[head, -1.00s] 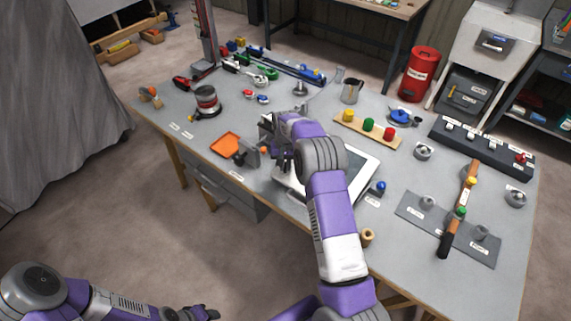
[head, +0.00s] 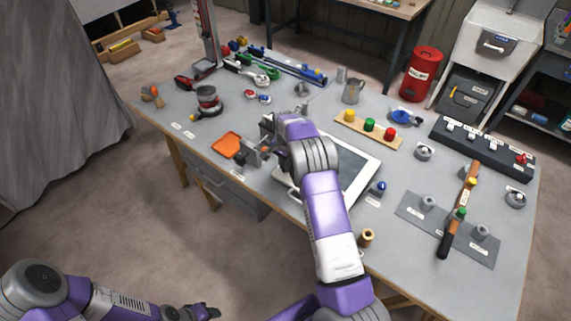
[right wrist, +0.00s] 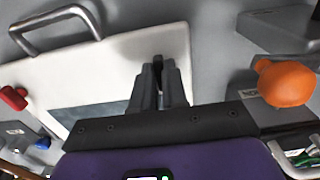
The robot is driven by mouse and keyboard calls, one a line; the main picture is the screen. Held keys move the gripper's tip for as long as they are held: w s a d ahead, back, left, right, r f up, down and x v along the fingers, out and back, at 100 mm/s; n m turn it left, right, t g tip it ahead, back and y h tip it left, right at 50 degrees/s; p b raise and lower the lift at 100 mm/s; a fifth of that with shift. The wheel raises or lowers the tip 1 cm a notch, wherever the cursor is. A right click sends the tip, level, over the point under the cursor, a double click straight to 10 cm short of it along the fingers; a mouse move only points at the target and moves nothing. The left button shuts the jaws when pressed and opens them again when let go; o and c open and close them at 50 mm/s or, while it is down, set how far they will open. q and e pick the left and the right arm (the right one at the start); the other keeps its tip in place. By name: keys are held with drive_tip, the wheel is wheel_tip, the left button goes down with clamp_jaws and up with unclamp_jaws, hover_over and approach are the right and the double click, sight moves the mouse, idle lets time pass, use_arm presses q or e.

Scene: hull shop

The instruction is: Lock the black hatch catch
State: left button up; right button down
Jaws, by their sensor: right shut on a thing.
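The white hatch (head: 362,157) with a dark window lies on the bench under my right arm. It also shows in the right wrist view (right wrist: 110,62), with a metal handle (right wrist: 58,28) at its upper left. My right gripper (head: 268,146) is low over the hatch's left side. In the right wrist view its fingers (right wrist: 158,72) are closed together at the hatch edge, around a small dark part. This appears to be the black catch, mostly hidden by the fingers. My left gripper (head: 205,312) is at the bottom edge, away from the bench; its jaws are unclear.
An orange knob (right wrist: 285,84) is right of the fingers in the wrist view. A board with coloured knobs (head: 369,129) stands behind the hatch.

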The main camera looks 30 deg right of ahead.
idle(0.4)
drive_tip(key=c, duration=1.2)
unclamp_jaws()
drive_tip(key=shift+o, duration=0.2)
wheel_tip(320, 180, up, 8)
drive_tip(key=shift+f+p, duration=0.15)
drive_tip(key=shift+p, duration=0.2)
